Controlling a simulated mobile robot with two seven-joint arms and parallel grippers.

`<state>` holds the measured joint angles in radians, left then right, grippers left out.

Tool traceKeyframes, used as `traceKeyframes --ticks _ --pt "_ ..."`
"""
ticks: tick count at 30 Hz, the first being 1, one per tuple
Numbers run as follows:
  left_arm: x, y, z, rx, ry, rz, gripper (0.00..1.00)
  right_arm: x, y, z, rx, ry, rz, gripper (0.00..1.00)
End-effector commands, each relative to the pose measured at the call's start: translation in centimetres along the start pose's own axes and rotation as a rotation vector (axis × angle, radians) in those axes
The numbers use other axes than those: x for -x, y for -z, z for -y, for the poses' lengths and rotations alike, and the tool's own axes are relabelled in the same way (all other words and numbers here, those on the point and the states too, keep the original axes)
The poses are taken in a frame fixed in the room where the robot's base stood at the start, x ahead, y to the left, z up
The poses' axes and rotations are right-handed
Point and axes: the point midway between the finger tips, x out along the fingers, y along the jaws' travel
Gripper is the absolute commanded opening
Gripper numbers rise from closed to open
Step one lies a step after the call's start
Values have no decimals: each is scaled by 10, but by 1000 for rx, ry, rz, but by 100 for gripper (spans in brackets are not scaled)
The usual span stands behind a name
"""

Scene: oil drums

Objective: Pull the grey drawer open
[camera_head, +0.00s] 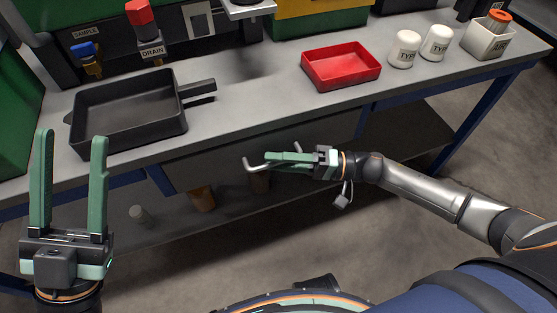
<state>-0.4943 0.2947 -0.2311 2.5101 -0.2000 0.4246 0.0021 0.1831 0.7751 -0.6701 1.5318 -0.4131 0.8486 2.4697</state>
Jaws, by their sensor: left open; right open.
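The grey drawer (215,168) is set under the front edge of the bench, and its front looks flush with the bench. Its metal bar handle (250,165) sticks out, with its left end bent and visible. My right gripper (270,161) is at the handle, its green fingers pointing left along it and covering its middle. I cannot tell whether the bar lies between the fingers or whether they touch it. The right gripper is open. My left gripper (72,138) is open and empty, fingers upright, in front of the bench's left end, well away from the drawer.
On the bench are a black pan (130,113), a red tray (341,67), two white jars (404,50) and a white container (487,42) with an orange-topped item. Sample and drain taps stand at the back left. A lower shelf holds an amber container (202,199).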

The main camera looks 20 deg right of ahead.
Motion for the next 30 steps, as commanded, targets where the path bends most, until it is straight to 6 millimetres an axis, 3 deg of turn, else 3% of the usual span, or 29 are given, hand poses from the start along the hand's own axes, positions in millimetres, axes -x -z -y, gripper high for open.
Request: traceKeyframes --ticks 5,16,30 --pt "0 0 0 1 -1 0 50 0 0 0 0 0 0 42" --pt "0 0 -1 0 -2 1 50 0 0 0 0 0 0 1" --pt "0 0 -1 -1 -3 1 50 1 0 0 0 0 0 0"
